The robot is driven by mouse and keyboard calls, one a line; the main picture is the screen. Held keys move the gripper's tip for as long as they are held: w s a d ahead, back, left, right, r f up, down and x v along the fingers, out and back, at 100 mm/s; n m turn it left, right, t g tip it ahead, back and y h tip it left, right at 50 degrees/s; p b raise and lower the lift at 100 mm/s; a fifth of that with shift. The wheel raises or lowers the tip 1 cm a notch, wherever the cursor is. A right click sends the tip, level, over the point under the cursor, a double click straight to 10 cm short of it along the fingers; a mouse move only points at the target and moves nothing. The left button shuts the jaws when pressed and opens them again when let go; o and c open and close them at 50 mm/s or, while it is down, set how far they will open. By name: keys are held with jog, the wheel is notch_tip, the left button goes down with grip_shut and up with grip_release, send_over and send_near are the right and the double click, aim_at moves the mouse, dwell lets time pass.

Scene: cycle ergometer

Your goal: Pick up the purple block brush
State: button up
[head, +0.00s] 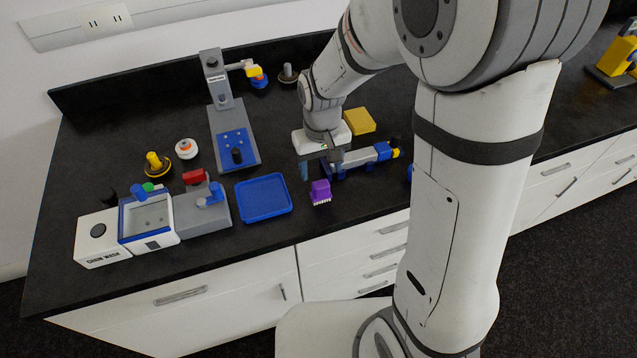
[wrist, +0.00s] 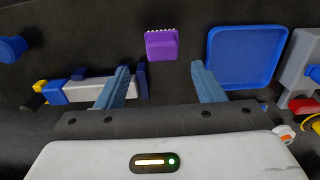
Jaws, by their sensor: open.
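The purple block brush (head: 320,192) lies on the black counter near its front edge, with pale bristles along the side facing that edge. In the wrist view the brush (wrist: 162,44) is at the upper middle, its bristles toward the top. My gripper (head: 319,170) is above the counter, just behind the brush in the head view. In the wrist view my gripper (wrist: 160,82) has its two blue-grey fingers wide apart with nothing between them. The brush lies beyond the fingertips, between their lines, apart from both.
A blue tray (head: 264,197) lies left of the brush. A grey and blue tool (head: 362,158) lies close to my gripper on the right, with a yellow block (head: 359,121) behind. A white chain wash unit (head: 103,238) stands far left.

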aim_at(321, 184)
jog(key=f, duration=0.2)
jog(key=s+f+p, duration=0.1)
jog(key=f, duration=0.2)
jog(key=shift+s+f, duration=0.1)
jog(key=shift+f, duration=0.55)
jog(key=shift+c, duration=0.5)
jog(key=c, duration=1)
notch_tip(321, 184, up, 10)
jog(key=shift+r+b, duration=0.1)
jog(key=shift+b, duration=0.4)
